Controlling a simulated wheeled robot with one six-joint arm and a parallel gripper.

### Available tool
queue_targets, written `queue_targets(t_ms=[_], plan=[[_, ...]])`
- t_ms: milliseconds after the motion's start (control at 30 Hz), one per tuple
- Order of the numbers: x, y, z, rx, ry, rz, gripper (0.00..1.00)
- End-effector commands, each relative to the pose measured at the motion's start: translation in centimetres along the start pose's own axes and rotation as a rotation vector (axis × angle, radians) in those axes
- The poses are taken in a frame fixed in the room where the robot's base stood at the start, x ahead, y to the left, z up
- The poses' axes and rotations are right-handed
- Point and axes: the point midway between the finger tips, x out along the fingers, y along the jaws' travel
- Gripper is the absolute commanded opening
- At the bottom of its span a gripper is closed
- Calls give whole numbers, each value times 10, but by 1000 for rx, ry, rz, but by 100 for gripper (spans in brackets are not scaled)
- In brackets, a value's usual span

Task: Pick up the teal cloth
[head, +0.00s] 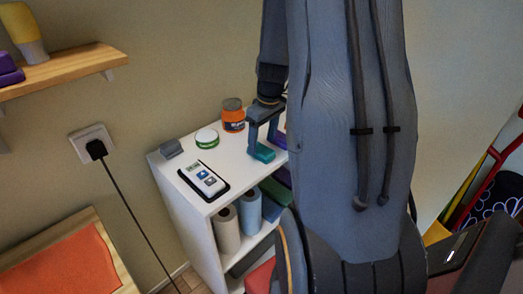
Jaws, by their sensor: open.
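The teal cloth (263,153) lies on the white top of a small shelf unit, as a small folded block. My gripper (262,146) is over it, pointing down and open, with its fingers close around or just beside the cloth. I cannot tell whether the fingers touch it. My arm hides the right part of the shelf top.
On the white shelf unit (168,184) are an orange jar (233,120), a round green-and-white tin (207,138), a white device (204,179) and a grey block (171,149). Rolls stand below. A wooden wall shelf (75,66) and a black cable (134,211) are at left.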

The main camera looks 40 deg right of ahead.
Motion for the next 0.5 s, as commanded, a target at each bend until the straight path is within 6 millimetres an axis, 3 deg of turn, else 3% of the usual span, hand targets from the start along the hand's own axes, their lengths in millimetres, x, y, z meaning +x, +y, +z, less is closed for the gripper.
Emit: queue_targets(t_ms=[200,500], plan=[[23,0,2,2,-1,-1,64],[28,1,2,5,1,1,64]])
